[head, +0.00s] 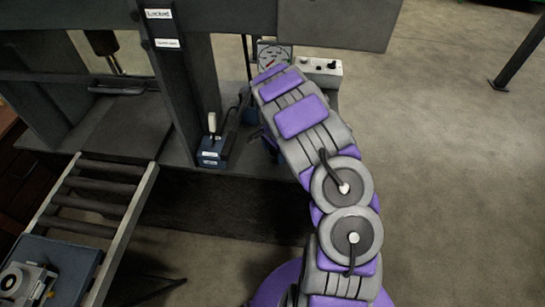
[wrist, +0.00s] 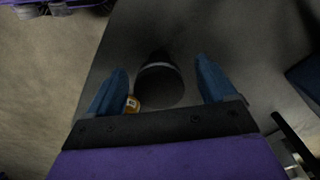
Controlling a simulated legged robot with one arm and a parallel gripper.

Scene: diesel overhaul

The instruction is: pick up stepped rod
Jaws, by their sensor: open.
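In the wrist view my gripper (wrist: 161,66) has its two blue fingers spread wide. Between them is a dark round piece with a lighter rim (wrist: 160,88), which looks like the stepped rod seen end-on. It sits on a dark grey surface (wrist: 225,30), with a gap to each finger. I cannot tell its height or how far below the fingertips it is. In the head view my arm reaches to the bench beside the press, and it hides the rod and most of my gripper.
A small orange-yellow item (wrist: 132,104) lies by the left finger. In the head view a gauge (head: 273,55) and a white control box (head: 320,70) stand behind my arm. A blue hand pump (head: 212,150) is to the left, near a roller track (head: 98,200).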

